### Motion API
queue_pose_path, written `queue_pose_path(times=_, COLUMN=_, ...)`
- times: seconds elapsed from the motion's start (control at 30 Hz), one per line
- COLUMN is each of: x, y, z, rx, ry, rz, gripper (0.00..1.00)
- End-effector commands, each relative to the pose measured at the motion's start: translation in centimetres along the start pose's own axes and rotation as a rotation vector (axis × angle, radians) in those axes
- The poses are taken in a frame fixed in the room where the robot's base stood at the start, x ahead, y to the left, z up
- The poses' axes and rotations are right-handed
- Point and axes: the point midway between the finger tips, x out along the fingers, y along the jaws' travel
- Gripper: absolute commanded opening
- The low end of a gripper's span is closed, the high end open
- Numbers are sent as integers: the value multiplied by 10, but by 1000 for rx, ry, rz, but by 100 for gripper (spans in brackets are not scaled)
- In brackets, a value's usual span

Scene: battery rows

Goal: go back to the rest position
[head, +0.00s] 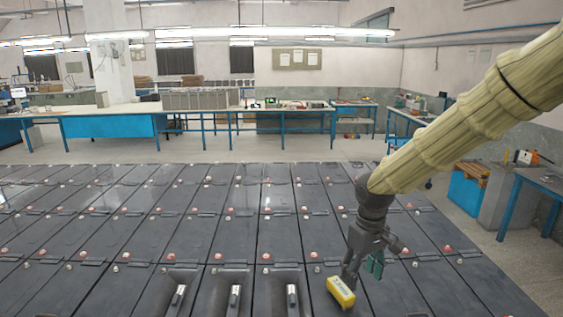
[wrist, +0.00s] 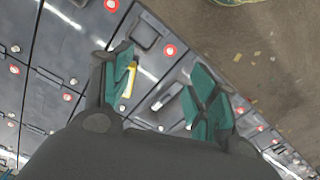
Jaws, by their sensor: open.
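My gripper (head: 362,268) hangs at the end of my arm above the battery rows, at the lower right of the head view. In the wrist view its green-padded fingers (wrist: 164,72) are spread apart, with nothing held between them. A yellow block-like item (head: 341,291) shows just below and left of my gripper in the head view. In the wrist view the yellow item (wrist: 131,79) is mostly hidden behind the left finger. I cannot tell whether it touches that finger.
Dark batteries (head: 225,237) with red and pale terminals fill the foreground. Several recesses in the front row hold silver pieces (head: 235,298). Long workbenches (head: 280,110) stand beyond. A blue table (head: 540,183) stands at right; open floor (head: 450,195) lies between it and the batteries.

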Motion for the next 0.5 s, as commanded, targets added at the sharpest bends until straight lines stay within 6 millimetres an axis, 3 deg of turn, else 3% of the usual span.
queue_pose_path(times=0.37, x=68, y=-27, z=7, rx=15, ry=-5, rz=-66, gripper=59)
queue_pose_path(times=0.5, x=104, y=-36, z=17, rx=39, ry=-5, rz=-96, gripper=59)
